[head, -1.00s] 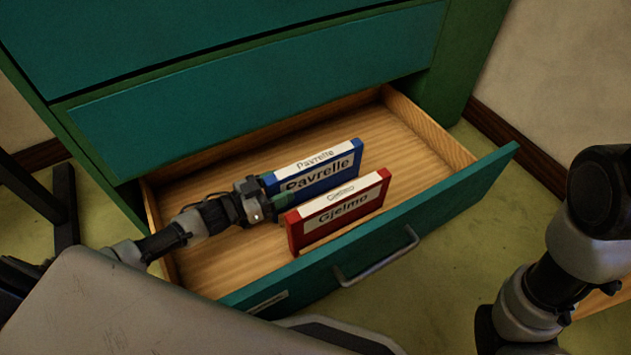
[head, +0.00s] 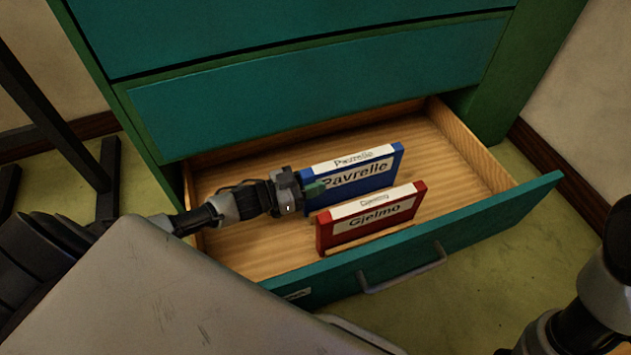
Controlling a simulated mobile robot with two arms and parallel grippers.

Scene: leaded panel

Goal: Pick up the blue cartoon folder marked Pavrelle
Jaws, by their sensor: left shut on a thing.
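The blue folder marked Pavrelle (head: 370,180) stands upright in the open bottom drawer (head: 440,252), with its label facing me. My left gripper (head: 311,188) reaches in from the left and is shut on the left end of the blue folder. Its fingers cover a little of the label's left edge. The far side of the folder is hidden. I cannot tell whether its bottom edge is clear of the drawer floor. My right gripper is out of view; only part of my right arm shows at the lower right.
A red folder marked Gjelmo (head: 372,218) stands upright just in front of the blue one. The drawer's front panel has a metal handle (head: 404,270). Closed teal drawers (head: 320,85) are above. The drawer floor is bare at the right and back.

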